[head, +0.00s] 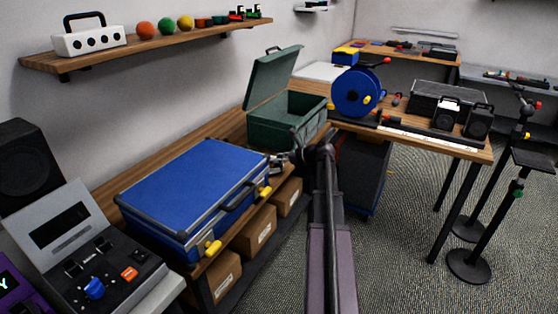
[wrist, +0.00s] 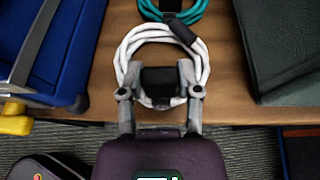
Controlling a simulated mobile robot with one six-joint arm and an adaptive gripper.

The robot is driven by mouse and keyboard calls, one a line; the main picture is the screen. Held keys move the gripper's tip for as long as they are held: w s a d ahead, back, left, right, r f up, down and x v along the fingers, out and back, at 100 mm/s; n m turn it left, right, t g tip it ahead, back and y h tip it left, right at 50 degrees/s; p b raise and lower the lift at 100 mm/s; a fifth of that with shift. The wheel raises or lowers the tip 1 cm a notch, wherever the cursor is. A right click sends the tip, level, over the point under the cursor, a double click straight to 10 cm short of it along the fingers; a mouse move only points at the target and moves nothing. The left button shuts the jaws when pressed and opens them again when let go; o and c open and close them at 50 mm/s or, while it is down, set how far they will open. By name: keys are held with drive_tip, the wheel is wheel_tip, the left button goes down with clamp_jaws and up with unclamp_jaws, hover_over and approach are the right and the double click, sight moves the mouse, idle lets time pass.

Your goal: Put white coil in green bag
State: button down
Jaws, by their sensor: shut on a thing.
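The white coil (wrist: 134,44) is a looped white cable with a dark band, seen in the wrist view over the wooden bench edge. My gripper (wrist: 160,76) is shut on the near part of the coil, with one finger on each side of a black block. In the head view my gripper (head: 280,158) is between the blue case and the green bag; the coil is hard to make out there. The green bag (head: 268,88) is a boxy green case with its lid raised, on the bench. Its dark green side (wrist: 278,45) shows at the right in the wrist view.
A teal coil (wrist: 188,14) lies just beyond the white one. A closed blue case (head: 190,190) with yellow latches stands to the left. Cardboard boxes (head: 258,228) sit under the bench. A blue reel (head: 357,92) stands on the table behind.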

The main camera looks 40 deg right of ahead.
drive_tip(key=shift+f, duration=0.1)
drive_tip(key=shift+c, duration=1.5)
unclamp_jaws()
drive_tip(key=shift+f, duration=0.1)
drive_tip(key=shift+v, duration=0.85)
drive_tip(key=p+v, duration=0.4)
drive_tip(key=v, duration=0.8)
drive_tip(key=shift+d+p, duration=0.2)
drive_tip(key=shift+p, duration=0.1)
drive_tip(key=shift+c, duration=0.9)
drive_tip(key=shift+s+f, duration=0.1)
drive_tip(key=shift+s, duration=0.05)
